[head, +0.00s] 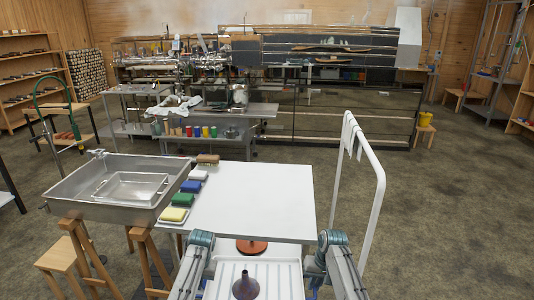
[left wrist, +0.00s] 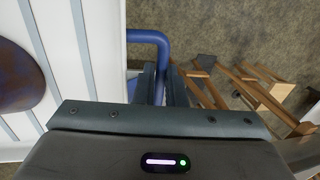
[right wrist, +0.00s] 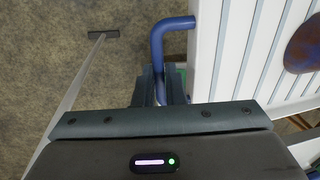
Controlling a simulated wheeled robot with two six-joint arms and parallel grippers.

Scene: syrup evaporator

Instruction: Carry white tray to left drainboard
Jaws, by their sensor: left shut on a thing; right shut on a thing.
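The white tray (head: 285,282), ribbed inside, is at the bottom of the head view, between my arms. A reddish-brown disc (head: 252,246) and a dark purple funnel (head: 245,287) are on it. My left gripper (left wrist: 160,82) is shut on the tray's blue handle (left wrist: 150,36) at one side. My right gripper (right wrist: 160,82) is shut on the opposite blue handle (right wrist: 170,24). Fingertips are hard to make out in the head view. A flat white board (head: 255,200) lies just beyond the tray; I cannot tell whether it is the left drainboard.
A steel sink (head: 110,195) on wooden trestles stands left of the board. A white rail (head: 378,195) stands at the right. Floor is open farther right.

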